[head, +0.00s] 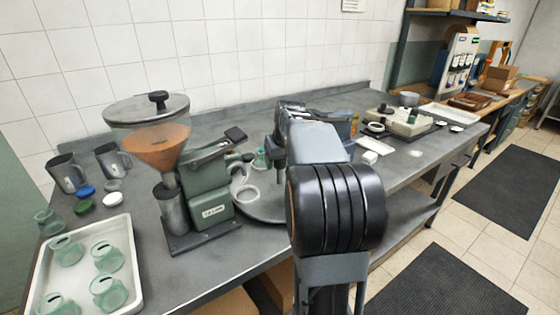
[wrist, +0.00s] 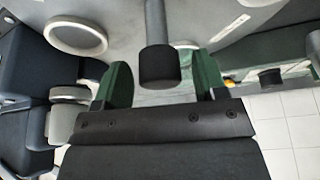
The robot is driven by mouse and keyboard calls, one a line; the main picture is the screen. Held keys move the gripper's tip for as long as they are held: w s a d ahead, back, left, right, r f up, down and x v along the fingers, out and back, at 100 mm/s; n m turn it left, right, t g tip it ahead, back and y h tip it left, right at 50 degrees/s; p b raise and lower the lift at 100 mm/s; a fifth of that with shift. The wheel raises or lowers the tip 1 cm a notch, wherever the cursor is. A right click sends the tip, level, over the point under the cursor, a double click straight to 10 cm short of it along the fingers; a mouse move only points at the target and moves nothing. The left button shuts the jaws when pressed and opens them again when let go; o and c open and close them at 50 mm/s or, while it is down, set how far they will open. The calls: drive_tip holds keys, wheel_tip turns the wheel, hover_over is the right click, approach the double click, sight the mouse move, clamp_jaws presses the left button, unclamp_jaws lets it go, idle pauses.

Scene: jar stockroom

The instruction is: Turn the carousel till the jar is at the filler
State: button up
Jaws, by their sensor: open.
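The carousel (head: 262,211) is a round grey plate beside the filler, partly hidden by my arm. A white ring (head: 245,195) lies at its left edge, near the filler's spout; a white ring also shows in the wrist view (wrist: 78,35). The green filler (head: 208,190) has a hopper of orange stuff. A pale green jar (head: 261,158) shows partly behind the spout, seemingly at the carousel's far side. In the wrist view, my gripper (wrist: 162,70) is open and empty, its green fingers on either side of an upright black-tipped post (wrist: 157,45), with gaps to both.
A white tray (head: 40,285) of several green jars stands at the front left, with mugs (head: 110,160) and coloured lids (head: 85,191) behind it. A scale-like device (head: 398,121) and small white items stand on the bench right of my arm.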

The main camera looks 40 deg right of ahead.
drive_tip(key=shift+f, duration=0.1)
drive_tip(key=shift+c, duration=0.4)
clamp_jaws()
